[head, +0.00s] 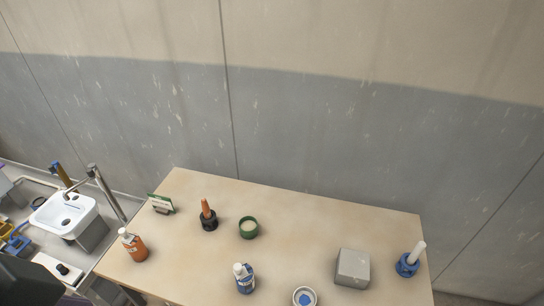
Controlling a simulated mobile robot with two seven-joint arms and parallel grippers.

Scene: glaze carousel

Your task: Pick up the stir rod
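No object is clearly marked as the stir rod. An orange-brown rod-like thing (206,207) stands upright, slightly tilted, in a black round holder (209,222) on the left part of the table. A white rod-like thing (418,250) leans to the right in a blue round holder (406,266) near the table's right edge. Either could be a stir rod; I cannot tell which at this size. Neither of my grippers shows in the head view.
On the table (310,230) stand a green cup (248,228), an orange bottle (134,247), a blue bottle (244,281), a white bowl (304,297), a grey box (352,268) and a small sign (160,204). A white sink (62,213) is at left. The table's back is clear.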

